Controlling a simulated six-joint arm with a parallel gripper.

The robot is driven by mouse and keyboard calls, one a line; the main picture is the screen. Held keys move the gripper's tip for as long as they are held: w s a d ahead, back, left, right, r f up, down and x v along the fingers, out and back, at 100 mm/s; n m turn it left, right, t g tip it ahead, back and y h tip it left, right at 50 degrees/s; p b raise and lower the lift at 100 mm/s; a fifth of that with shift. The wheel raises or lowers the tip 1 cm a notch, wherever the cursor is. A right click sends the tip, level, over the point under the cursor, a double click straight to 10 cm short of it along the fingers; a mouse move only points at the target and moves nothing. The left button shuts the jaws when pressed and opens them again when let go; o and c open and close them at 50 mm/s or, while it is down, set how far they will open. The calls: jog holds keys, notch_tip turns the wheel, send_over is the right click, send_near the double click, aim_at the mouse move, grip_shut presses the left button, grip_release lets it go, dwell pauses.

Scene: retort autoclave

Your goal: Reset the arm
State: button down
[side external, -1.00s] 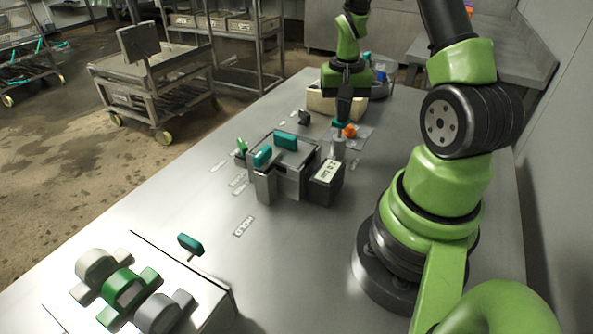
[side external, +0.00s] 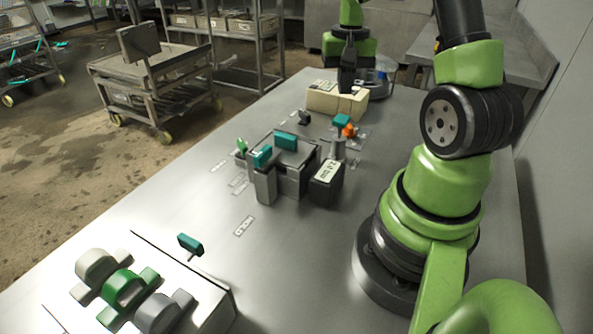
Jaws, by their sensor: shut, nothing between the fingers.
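My gripper (side external: 347,80) is at the top of the side external view, pointing down. Its fingers are shut with nothing between them. It is raised in front of or above the cream box (side external: 325,99) at the far end of the steel table (side external: 300,245); the exact gap cannot be told. A teal block (side external: 341,121) and an orange piece (side external: 349,131) stand apart from it, nearer the camera.
A grey autoclave-like fixture with a teal handle (side external: 285,141) and a black box with a label (side external: 326,183) stand mid-table. Green and grey clamp shapes (side external: 123,288) are at the near left.

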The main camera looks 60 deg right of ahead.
jog(key=a+r+n+t, duration=0.5)
jog(key=a+r, duration=0.8)
jog(key=a, duration=0.4)
jog(key=s+a+r+n+t+y, duration=0.1)
jog(key=s+a+n+t+y, duration=0.1)
jog(key=s+a, duration=0.4)
jog(key=shift+s+a+r+n, duration=0.25)
jog(key=shift+s+a+n, duration=0.1)
jog(key=shift+a+n, duration=0.25)
